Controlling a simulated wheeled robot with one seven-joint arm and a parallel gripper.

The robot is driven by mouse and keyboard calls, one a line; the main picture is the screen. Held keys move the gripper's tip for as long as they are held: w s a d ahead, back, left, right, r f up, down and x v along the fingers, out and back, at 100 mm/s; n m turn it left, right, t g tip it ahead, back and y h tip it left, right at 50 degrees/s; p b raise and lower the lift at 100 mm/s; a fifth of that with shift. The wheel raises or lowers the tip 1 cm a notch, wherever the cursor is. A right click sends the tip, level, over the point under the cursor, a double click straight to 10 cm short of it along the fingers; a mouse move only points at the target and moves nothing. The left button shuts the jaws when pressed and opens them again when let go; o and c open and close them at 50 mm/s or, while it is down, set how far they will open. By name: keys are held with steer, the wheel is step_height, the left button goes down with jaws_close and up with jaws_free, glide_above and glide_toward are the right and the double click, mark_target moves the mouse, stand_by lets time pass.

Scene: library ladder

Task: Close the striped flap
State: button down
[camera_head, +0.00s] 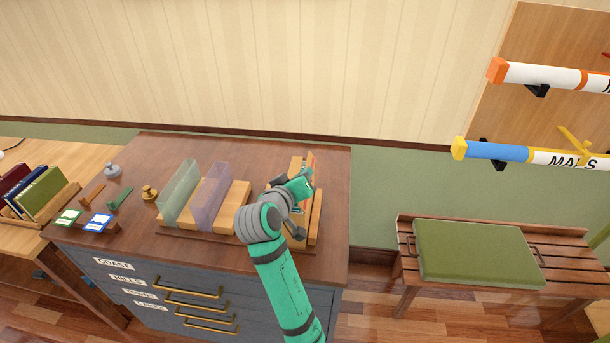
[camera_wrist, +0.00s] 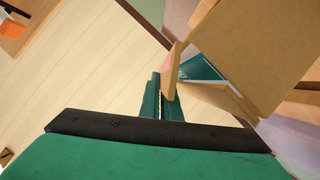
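A wooden stand (camera_head: 316,215) is at the right end of the brown cabinet top, with a narrow upright panel (camera_head: 310,160) at its back. I take this panel for the striped flap; its stripes are not clear. In the wrist view a thin wooden panel with a pinkish face (camera_wrist: 168,72) stands raised at the fingertips. My gripper (camera_wrist: 160,92) has its two teal fingers close together, and the panel's lower end overlaps the right fingertip. Whether they touch is unclear. A larger tan board (camera_wrist: 255,50) is to the right. In the head view my arm hides much of the stand.
Two translucent panels, greenish (camera_head: 178,193) and purple (camera_head: 210,195), stand on wooden blocks left of my arm. A brass weight (camera_head: 150,193), a grey weight (camera_head: 112,170) and label cards (camera_head: 97,223) are farther left. A bench with a green cushion (camera_head: 475,252) stands right.

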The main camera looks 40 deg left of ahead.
stand_by(0.3)
steer(key=c, duration=2)
jaws_free()
